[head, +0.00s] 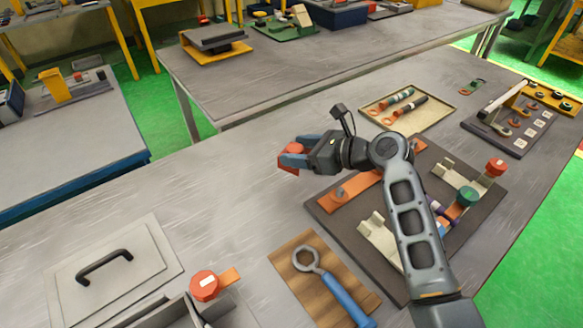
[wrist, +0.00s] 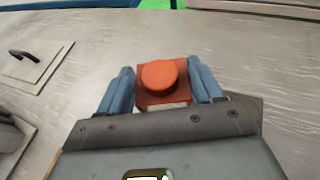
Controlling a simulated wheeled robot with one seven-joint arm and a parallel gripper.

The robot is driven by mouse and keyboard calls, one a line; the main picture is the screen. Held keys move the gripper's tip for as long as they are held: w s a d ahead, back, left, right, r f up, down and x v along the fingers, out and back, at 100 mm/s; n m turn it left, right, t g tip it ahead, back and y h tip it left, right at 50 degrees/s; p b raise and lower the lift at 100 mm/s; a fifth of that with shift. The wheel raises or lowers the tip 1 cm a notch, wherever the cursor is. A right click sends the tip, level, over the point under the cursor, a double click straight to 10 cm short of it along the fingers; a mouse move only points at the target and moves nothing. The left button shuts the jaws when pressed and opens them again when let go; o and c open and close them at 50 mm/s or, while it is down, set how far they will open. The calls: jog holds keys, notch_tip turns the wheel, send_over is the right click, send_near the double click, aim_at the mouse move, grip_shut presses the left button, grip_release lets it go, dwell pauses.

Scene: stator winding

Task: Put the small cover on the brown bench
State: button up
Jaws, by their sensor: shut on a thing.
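My gripper (head: 294,155) is shut on a small orange-red piece (head: 291,149) with a round knob, which I take to be the small cover. In the wrist view the cover (wrist: 160,75) sits between the two blue fingers of my gripper (wrist: 162,85), knob towards the camera. It is held above the grey table. The dark brown board (head: 318,207), perhaps the brown bench, lies below and right of my gripper. It carries an orange bar, pale cradles and red and green knobs. My arm hides part of it.
A wooden board (head: 284,268) with a ring spanner (head: 325,275) lies at the front. A grey plate with a black handle (head: 104,262) is at front left. A tan tray (head: 430,117) holds tools behind my arm. The table left of my gripper is clear.

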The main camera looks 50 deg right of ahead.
jog(key=shift+w+a+f, duration=0.25)
jog(key=shift+a+f, duration=0.1)
jog(key=shift+a, duration=0.1)
jog(key=shift+w+a+f, duration=0.2)
jog(key=shift+a+f, duration=0.15)
jog(key=shift+a, duration=0.1)
jog(key=shift+f+b, duration=1.25)
jog(key=shift+f, duration=0.65)
jog(key=shift+f, duration=0.2)
jog(key=o, duration=1)
jog(key=shift+o, duration=0.2)
jog(key=shift+r, duration=0.25)
jog(key=p+v, duration=0.2)
jog(key=v, duration=1)
